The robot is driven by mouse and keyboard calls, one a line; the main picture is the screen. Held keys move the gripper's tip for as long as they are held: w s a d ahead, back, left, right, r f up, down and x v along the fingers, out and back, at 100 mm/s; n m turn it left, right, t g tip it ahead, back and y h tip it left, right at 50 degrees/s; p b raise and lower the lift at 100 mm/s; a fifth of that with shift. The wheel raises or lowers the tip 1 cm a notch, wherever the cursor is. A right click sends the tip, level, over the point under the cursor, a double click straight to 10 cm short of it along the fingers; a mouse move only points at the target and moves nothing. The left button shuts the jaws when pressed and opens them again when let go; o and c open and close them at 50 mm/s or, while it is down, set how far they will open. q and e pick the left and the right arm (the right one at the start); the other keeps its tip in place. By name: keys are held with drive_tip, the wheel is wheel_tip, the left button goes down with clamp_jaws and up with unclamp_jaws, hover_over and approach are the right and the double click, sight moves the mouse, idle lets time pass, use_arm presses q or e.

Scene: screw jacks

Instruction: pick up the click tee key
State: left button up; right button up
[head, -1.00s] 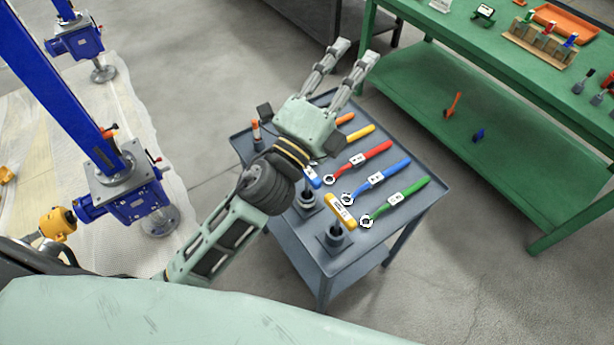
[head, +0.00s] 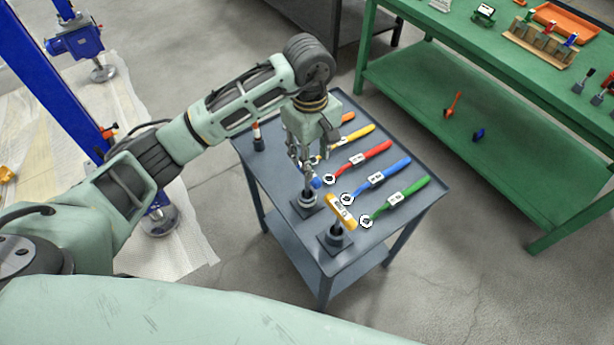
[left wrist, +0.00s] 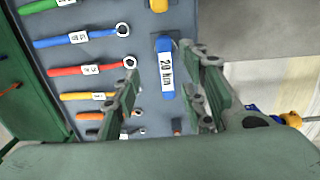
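Two tee-handled keys stand in holders on the grey cart (head: 400,225). One has a blue handle (head: 316,183), partly hidden by my left gripper (head: 304,165) in the head view. The other has a yellow handle (head: 341,212) and stands nearer the cart's front corner. In the left wrist view the blue handle (left wrist: 165,68) reads "20 Nm", and the yellow one (left wrist: 158,5) is cut by the top edge. My left gripper (left wrist: 166,62) is open, pointing down, with its fingers on either side of the blue handle in that view. Contact is not visible. My right gripper is out of view.
Ring-ended wrenches lie beside the keys: green (head: 397,199), blue (head: 377,177), red (head: 362,159), yellow (head: 350,139) and orange. An orange-topped tool (head: 257,136) stands at the cart's left. A green bench (head: 440,85) and blue jacks (head: 75,40) stand apart from the cart.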

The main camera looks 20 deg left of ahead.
use_arm(q)
drive_tip(key=shift+a+y, duration=0.3)
drive_tip(key=shift+a, duration=0.3)
drive_tip(key=shift+f, duration=0.4)
drive_tip(key=p, duration=0.3)
hover_over(307, 188)
drive_tip(key=f, duration=0.6)
drive_tip(key=shift+w+f, duration=0.15)
drive_tip(key=shift+w, duration=0.1)
drive_tip(key=shift+f, duration=0.25)
drive_tip(key=shift+c, duration=0.5)
clamp_jaws()
drive_tip(key=shift+w, duration=0.1)
